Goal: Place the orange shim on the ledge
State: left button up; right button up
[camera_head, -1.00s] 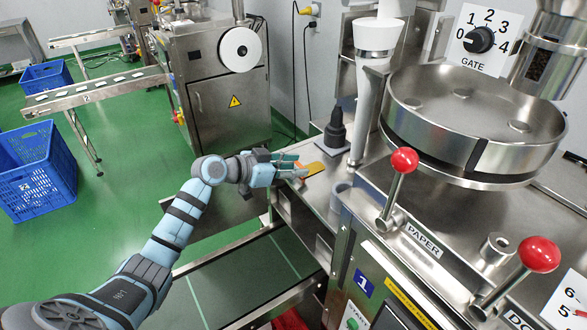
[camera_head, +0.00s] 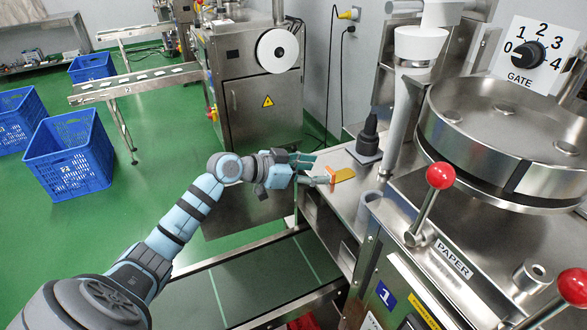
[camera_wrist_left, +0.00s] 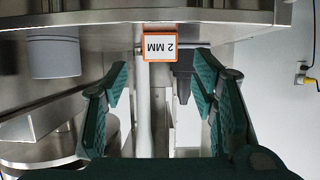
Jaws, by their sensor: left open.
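The orange shim (camera_head: 331,175) stands at the near left edge of the steel ledge (camera_head: 346,202), beside a flat yellow piece (camera_head: 345,174). In the left wrist view its white "2 MM" label (camera_wrist_left: 172,46) faces the camera, upside down, and the shim seems to rest against the ledge edge. My left gripper (camera_head: 316,167) is open, its fingers spread on either side of the shim's line. In the left wrist view the shim shows between and beyond the open fingertips (camera_wrist_left: 159,68), with gaps on both sides. My right gripper is not in view.
A dark bottle-shaped part (camera_head: 369,134) on a square base stands behind the shim. A grey cylinder (camera_head: 369,205) and red-knobbed levers (camera_head: 440,176) are to the right. A conveyor (camera_head: 255,280) lies below. Blue crates (camera_head: 68,155) stand on the floor at left.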

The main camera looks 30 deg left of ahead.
pick_arm(q)
jog(key=v, duration=0.8)
jog(key=shift+r, duration=0.15)
jog(key=shift+s+a, duration=0.15)
jog(key=shift+s, duration=0.05)
